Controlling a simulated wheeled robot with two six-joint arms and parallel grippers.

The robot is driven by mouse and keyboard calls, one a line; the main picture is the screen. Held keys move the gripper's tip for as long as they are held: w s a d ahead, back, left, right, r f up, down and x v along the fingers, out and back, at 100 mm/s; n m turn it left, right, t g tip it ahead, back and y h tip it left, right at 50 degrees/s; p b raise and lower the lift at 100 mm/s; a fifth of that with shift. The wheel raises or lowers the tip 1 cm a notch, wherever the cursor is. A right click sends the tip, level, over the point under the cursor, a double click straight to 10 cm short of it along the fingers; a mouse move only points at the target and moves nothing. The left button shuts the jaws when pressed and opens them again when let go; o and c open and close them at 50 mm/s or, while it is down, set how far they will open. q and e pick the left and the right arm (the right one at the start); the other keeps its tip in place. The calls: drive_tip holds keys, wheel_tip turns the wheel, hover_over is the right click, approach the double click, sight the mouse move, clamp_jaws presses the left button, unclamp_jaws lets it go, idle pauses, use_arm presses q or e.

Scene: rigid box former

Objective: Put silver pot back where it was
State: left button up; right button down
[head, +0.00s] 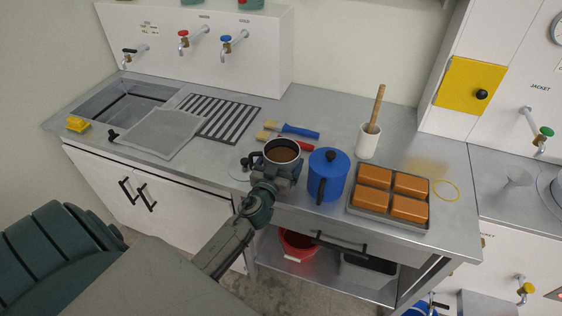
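The silver pot (283,144) shows near the middle of the head view, its round rim open at the top and brown contents inside. It is at the front of the grey worktop, just left of a blue lidded pot. My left gripper (277,174) is right at the near side of the silver pot and covers most of its body. Its fingertips are hidden against the pot, so I cannot tell whether they are closed on it or whether the pot stands clear of the worktop. My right gripper is not in view.
The blue pot (328,172) stands close on the right. Beyond it are a tray of orange-brown blocks (374,176), a white mortar with pestle (368,142) and a yellow ring (447,191). Brushes (293,131) lie behind. A sink (118,103) and drain rack are left.

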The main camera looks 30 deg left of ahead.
use_arm(q)
drive_tip(key=shift+o, duration=0.4)
drive_tip(key=shift+s+r, duration=0.1)
drive_tip(key=shift+r, duration=0.05)
drive_tip(key=b+v, duration=0.5)
drive_tip(key=v, duration=0.7)
idle(0.6)
